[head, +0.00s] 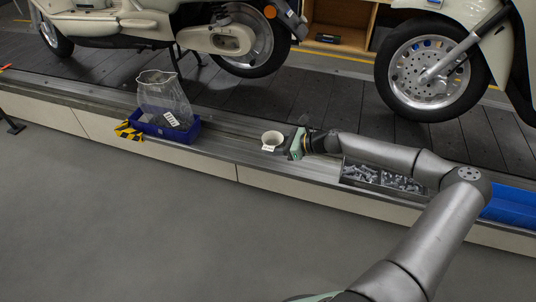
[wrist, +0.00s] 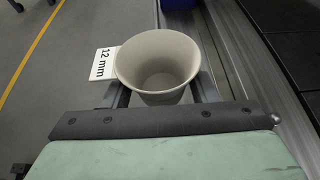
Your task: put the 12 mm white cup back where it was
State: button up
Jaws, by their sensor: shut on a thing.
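The white cup (head: 271,140) is upright and looks empty, above or on the metal ledge along the conveyor in the head view. In the wrist view the cup (wrist: 158,62) stands between my fingers, and its label (wrist: 104,63) reads "12 mm" on the left side. My gripper (head: 287,145) reaches it from the right and is shut on it. In the wrist view my gripper (wrist: 165,95) has one finger on each side of the cup. I cannot tell whether the cup's base touches the ledge.
A tray of metal parts (head: 382,178) and a blue bin (head: 508,207) lie right. Scooters stand on the slats behind. The ledge between bin and cup is clear.

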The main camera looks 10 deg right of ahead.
aim_at(269, 143)
jog(key=w+f+b, duration=0.1)
jog(key=w+f, duration=0.1)
jog(key=w+f+b, duration=0.1)
jog(key=w+f, duration=0.1)
jog(key=w, duration=0.1)
jog(key=w+f+b, duration=0.1)
jog(key=w+f, duration=0.1)
jog(key=shift+w+a+f, duration=0.3)
jog(key=shift+w+a, duration=0.05)
jog(key=shift+w+f+b, duration=0.55)
jog(key=shift+f+b, duration=0.05)
jog(key=shift+f, duration=0.1)
notch_tip(269, 143, down, 3)
jog(key=shift+r+b, duration=0.1)
jog(key=shift+b, duration=0.4)
jog(key=o, duration=1)
jog(key=shift+c, duration=0.2)
